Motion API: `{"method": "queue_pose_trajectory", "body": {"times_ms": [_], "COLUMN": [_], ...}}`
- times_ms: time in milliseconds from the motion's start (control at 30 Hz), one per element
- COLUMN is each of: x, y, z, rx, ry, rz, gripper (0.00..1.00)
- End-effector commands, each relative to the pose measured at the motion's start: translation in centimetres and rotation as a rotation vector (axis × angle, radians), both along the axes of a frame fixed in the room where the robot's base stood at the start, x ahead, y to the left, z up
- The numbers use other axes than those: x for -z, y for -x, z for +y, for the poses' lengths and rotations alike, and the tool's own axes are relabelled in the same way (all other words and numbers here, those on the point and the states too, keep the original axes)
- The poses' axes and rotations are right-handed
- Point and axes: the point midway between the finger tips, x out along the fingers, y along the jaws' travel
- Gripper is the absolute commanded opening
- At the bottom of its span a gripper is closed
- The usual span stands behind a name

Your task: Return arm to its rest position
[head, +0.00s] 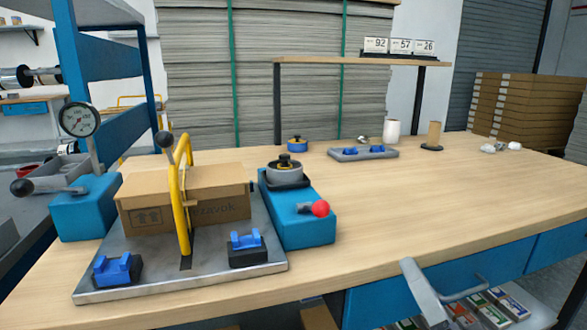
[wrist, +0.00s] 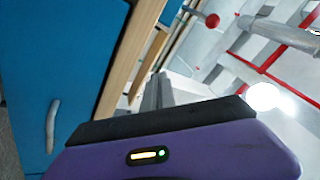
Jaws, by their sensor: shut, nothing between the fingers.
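My gripper (wrist: 158,92) shows in the wrist view above its purple and black housing. Its grey fingers are together with nothing between them. It points past a blue cabinet front (wrist: 60,60) and a wooden edge (wrist: 133,60). I cannot make out the gripper for certain in the head view, and the rest of the arm is not clearly seen.
The wooden bench (head: 440,195) holds a metal plate (head: 215,278) with a cardboard box (head: 145,215) under a yellow lever frame (head: 180,200). A blue unit (head: 300,228) with a red knob stands beside it. Blue drawers (head: 500,260) lie below. The bench's right half is mostly clear.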

Motion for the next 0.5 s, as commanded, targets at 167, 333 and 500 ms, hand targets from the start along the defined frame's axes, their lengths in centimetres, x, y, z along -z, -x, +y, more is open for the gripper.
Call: {"method": "queue_pose_trajectory", "body": {"times_ms": [167, 333, 500], "x": [6.7, 10.9, 14.0], "y": [4.5, 9.8, 15.5], "z": [-2.6, -4.0, -4.4], "rx": [0.208, 0.341, 0.414], "ry": [0.159, 0.335, 0.517], "rz": [0.081, 0.136, 0.187], "gripper": [0.0, 0.0, 0.0]}}
